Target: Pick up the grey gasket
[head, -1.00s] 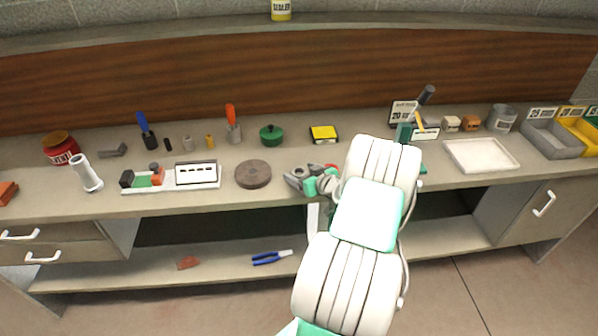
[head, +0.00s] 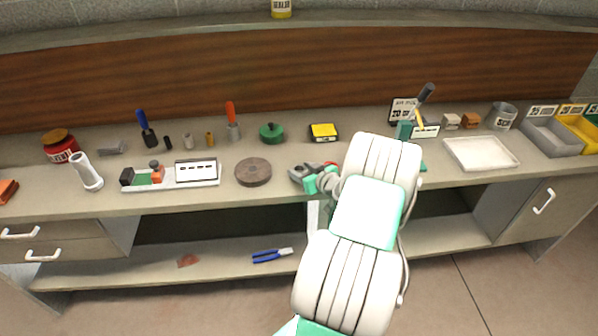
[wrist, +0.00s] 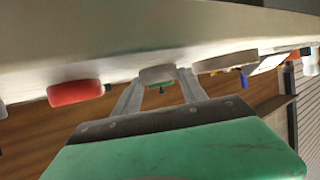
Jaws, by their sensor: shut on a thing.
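The grey gasket (wrist: 157,75) shows in the wrist view as a pale grey disc between my two fingertips, at the countertop. My gripper (wrist: 158,86) is shut on it, with one finger on each side. In the head view my gripper (head: 304,175) is low over the front of the counter, right of a brown-grey disc (head: 253,172). There the gasket is hard to tell from the grey fingers. I cannot tell whether it still touches the counter.
A red disc (wrist: 75,92) lies beside the gripper in the wrist view. A green lidded pot (head: 272,133) and a yellow-topped box (head: 324,133) stand behind. A white tray (head: 481,154), grey bin (head: 553,140) and yellow bin (head: 580,137) are at right. A white rack (head: 171,182) sits left.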

